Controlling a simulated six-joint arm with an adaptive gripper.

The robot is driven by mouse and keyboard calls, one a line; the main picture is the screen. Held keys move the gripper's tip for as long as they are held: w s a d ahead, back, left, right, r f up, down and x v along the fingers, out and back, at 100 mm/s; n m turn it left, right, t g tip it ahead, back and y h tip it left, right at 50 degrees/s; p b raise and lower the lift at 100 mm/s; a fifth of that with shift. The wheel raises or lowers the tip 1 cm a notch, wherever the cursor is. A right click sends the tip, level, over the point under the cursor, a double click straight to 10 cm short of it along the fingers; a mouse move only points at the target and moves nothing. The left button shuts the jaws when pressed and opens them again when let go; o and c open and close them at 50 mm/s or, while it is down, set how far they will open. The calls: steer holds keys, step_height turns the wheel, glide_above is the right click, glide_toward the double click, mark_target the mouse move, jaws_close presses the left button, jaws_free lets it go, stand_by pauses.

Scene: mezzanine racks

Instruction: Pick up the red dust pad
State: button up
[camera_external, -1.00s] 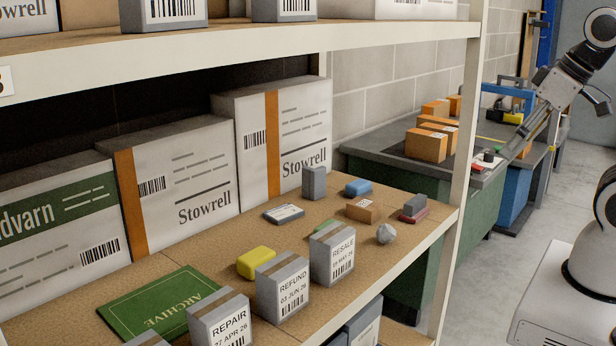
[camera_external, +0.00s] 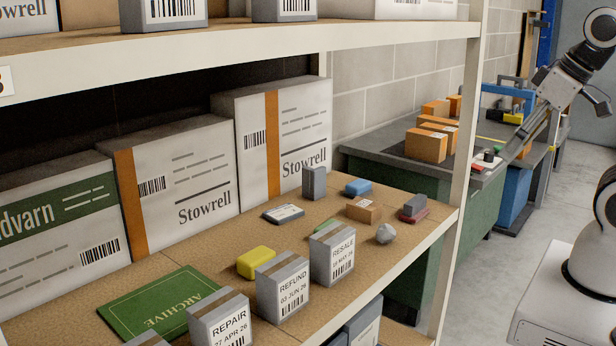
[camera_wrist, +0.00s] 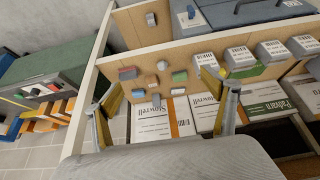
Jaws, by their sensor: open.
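The red dust pad (camera_external: 413,215) lies near the right end of the middle shelf, by its front edge. It is a flat red base with a grey block on top. In the wrist view it is the small red and grey piece (camera_wrist: 127,72) at upper left, beyond my left finger. My gripper (camera_wrist: 160,86) is open and empty, its two yellow-lined fingers wide apart and clear of the pad. In the external view my arm's end is at upper right, outside the rack, well away from the pad.
Near the pad are a grey-white lump (camera_external: 386,233), a small cardboard box (camera_external: 362,209), a blue block (camera_external: 358,187) and an upright grey block (camera_external: 314,182). The rack post (camera_external: 466,150) stands right of the pad. An upper shelf (camera_external: 250,50) runs overhead. Labelled boxes (camera_external: 332,255) line the front edge.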

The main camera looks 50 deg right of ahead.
steer(key=n+t, duration=0.4)
steer(key=t, duration=0.3)
glide_above(413, 201)
steer(key=s, duration=0.2)
steer(key=f, duration=2.1)
steer(key=shift+d+f, duration=0.2)
steer(key=shift+f, duration=0.15)
steer(key=shift+s+f+t+y, duration=0.25)
steer(key=shift+f, duration=0.5)
steer(key=shift+s+f+t+y, duration=0.2)
steer(key=shift+f+t+y, duration=0.05)
steer(key=shift+f, duration=0.5)
steer(key=shift+s+d+f+m+t, duration=0.1)
steer(key=shift+s+f+m+t, duration=0.4)
steer(key=shift+s+f+t, duration=0.35)
steer(key=shift+s+d+f+m+t, duration=0.15)
steer(key=shift+s+f+m+t, duration=0.25)
steer(key=shift+s, duration=0.3)
steer(key=shift+s+d+f+m+t, duration=0.1)
steer(key=shift+s+f+m+t, duration=0.25)
steer(key=shift+s, duration=0.3)
steer(key=shift+s+d+f+m+t+h, duration=0.15)
steer(key=shift+s+m+t+h, duration=0.2)
steer(key=shift+s, duration=0.25)
steer(key=shift+s+d+r+m+t+h, duration=0.15)
steer(key=shift+s+m+t, duration=0.1)
steer(key=shift+s+m, duration=0.25)
